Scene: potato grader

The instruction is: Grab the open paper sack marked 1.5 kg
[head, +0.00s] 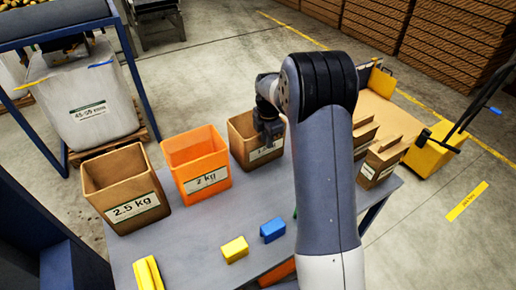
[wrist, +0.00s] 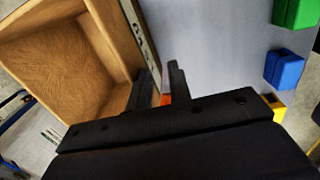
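The brown open paper sack (head: 240,142) stands upright at the far edge of the grey table. Its white label starts with "1"; my gripper hides the rest. In the wrist view its open, empty inside (wrist: 65,75) fills the upper left, and its label side shows nearly edge-on. My gripper (head: 269,138) is at the sack's front right rim in the head view. In the wrist view the fingers (wrist: 166,84) are apart, with the label-side wall running down close to or between them. I cannot tell whether they touch it.
An orange 2 kg container (head: 197,160) and a brown 2.5 kg sack (head: 122,185) stand to the left. Yellow (head: 235,249) and blue (head: 272,230) blocks lie in front. Smaller brown sacks (head: 382,160) stand right of my arm. Bare table lies between the containers and blocks.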

